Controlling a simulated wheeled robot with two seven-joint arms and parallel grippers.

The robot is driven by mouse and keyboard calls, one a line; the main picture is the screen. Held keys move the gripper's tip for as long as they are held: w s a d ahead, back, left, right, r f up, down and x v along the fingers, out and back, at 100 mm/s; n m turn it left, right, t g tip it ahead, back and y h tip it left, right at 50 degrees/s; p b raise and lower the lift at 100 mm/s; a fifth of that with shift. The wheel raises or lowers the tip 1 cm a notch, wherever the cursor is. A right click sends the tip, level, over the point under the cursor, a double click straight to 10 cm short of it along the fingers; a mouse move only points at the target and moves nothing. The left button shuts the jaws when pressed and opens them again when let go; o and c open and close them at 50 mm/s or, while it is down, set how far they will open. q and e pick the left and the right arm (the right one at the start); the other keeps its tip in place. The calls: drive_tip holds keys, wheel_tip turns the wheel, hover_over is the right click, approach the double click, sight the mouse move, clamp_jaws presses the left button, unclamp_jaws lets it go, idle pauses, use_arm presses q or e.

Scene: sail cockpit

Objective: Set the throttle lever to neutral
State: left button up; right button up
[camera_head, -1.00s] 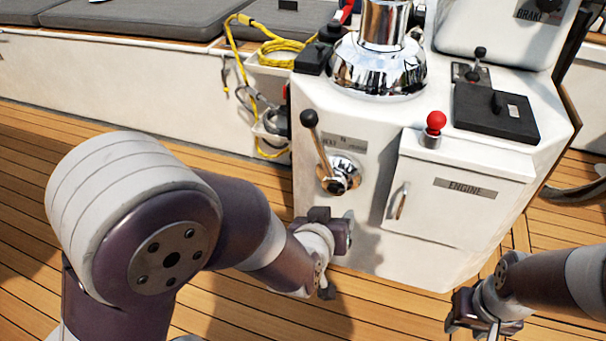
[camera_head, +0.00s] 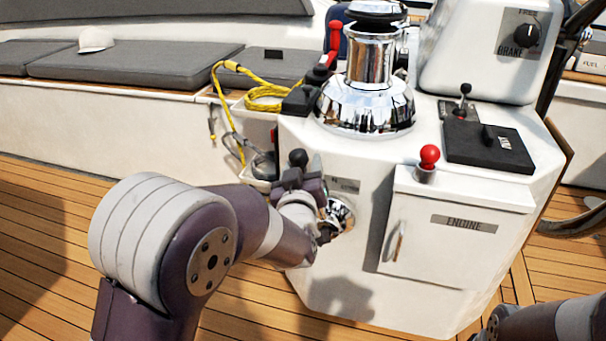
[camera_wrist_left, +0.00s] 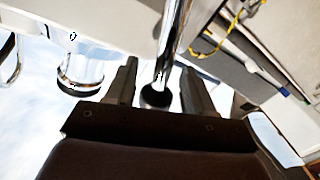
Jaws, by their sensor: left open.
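The throttle lever is on the front left of the white console. Its black knob (camera_head: 298,157) shows just above my left gripper, and its chrome round base (camera_head: 341,214) shows to the right of it. My left gripper (camera_head: 308,182) is at the lever and hides most of its shaft. In the left wrist view, the chrome lever shaft (camera_wrist_left: 168,45) and its dark knob lie between the two spread fingers. I cannot tell whether either finger touches it. My right gripper is mostly cut off at the lower right.
A red-knobbed lever (camera_head: 428,160) stands above the engine door (camera_head: 455,225) on the console. A chrome winch (camera_head: 368,95) is on top. Yellow rope (camera_head: 268,95) hangs by the bench at left. The wooden deck (camera_head: 45,235) is open at left.

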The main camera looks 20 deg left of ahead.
use_arm(q)
drive_tip(key=shift+w, duration=0.15)
drive_tip(key=c, duration=0.9)
clamp_jaws()
drive_tip(key=shift+r, duration=0.1)
